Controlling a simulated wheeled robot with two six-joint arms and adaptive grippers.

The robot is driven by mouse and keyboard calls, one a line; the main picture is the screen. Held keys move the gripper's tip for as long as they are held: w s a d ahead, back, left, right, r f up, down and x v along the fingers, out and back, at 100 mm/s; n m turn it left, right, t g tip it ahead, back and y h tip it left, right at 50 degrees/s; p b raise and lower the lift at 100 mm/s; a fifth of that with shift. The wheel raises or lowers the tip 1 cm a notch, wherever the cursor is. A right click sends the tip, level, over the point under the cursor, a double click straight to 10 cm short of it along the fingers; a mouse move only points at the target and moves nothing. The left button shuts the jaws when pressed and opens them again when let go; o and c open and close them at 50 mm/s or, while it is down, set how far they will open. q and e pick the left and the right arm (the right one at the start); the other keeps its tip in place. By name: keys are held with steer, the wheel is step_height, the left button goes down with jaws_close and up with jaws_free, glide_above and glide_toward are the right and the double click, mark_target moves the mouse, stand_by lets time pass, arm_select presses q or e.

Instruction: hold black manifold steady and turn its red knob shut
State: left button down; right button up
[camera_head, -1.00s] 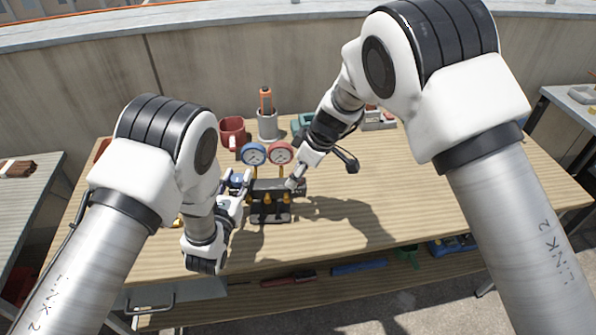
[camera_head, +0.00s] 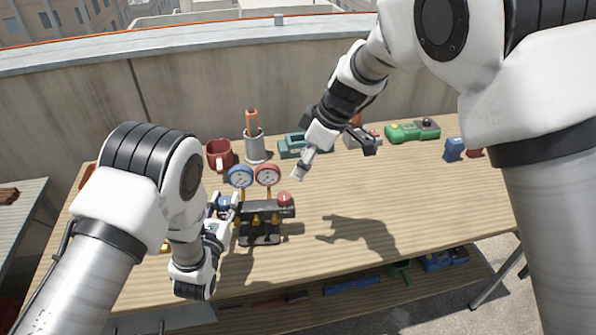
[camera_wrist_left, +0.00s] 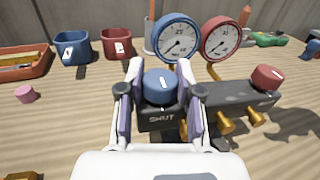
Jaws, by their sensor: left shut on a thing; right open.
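The black manifold (camera_head: 262,210) stands upright on the wooden table, with a blue-rimmed gauge (camera_head: 240,176), a red-rimmed gauge (camera_head: 267,174) and brass fittings. Its red knob (camera_head: 285,199) is at the right end and also shows in the left wrist view (camera_wrist_left: 267,78) with a white mark. My left gripper (camera_head: 228,207) is shut on the manifold's left end, its fingers either side of the blue knob (camera_wrist_left: 158,86), above the word SHUT. My right gripper (camera_head: 301,172) is open and empty, above and to the right of the red knob, apart from it.
A green device (camera_head: 412,131) lies at the back right. The table right of the manifold is clear.

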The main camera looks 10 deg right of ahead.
arm_select(q)
steer(key=shift+c, duration=1.2)
jaws_free()
steer(key=v, duration=0.9)
steer(key=shift+b, duration=0.4)
